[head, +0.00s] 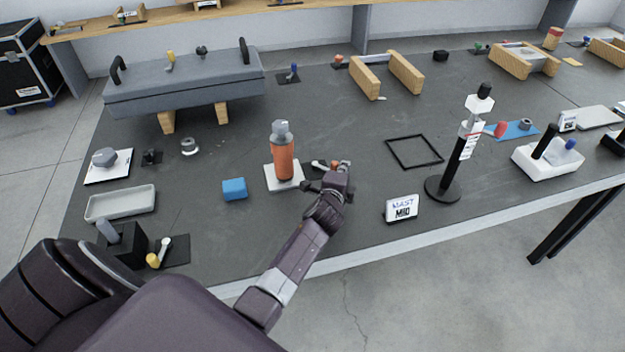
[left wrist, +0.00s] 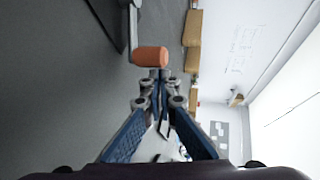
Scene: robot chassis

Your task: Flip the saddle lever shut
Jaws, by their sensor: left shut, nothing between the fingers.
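My right gripper is not in view.
A black square frame (head: 414,152) lies on the dark table.

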